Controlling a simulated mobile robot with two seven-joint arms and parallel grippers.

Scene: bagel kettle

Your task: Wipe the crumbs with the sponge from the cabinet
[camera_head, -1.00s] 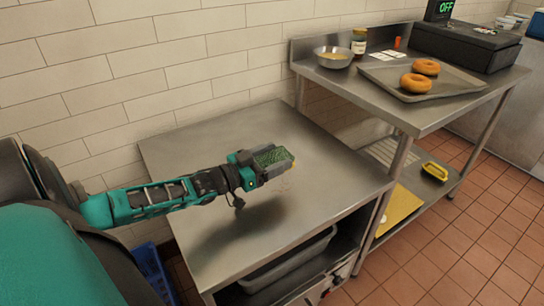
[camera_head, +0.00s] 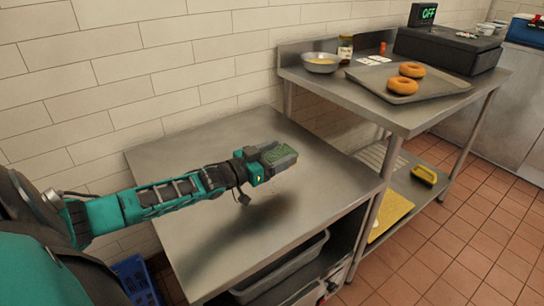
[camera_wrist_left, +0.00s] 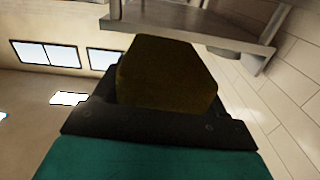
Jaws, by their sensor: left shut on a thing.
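In the left wrist view the sponge (camera_wrist_left: 165,75) appears as a dark yellow-brown block between the jaws. The gripper holds it above the steel table (camera_head: 200,160), with a dark shadow on the top below. Faint specks that look like crumbs (camera_head: 271,186) show on the tabletop just below the gripper, small and hard to make out. My right gripper is out of view.
A higher steel counter (camera_head: 400,118) stands to the right, carrying a tray (camera_head: 440,88) with two bagels, a bowl (camera_head: 322,63) and a jar (camera_head: 345,47). Its lower shelf holds a yellow board (camera_head: 390,214) and a yellow-and-black item (camera_head: 424,175). A grey bin (camera_head: 285,268) sits under the table.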

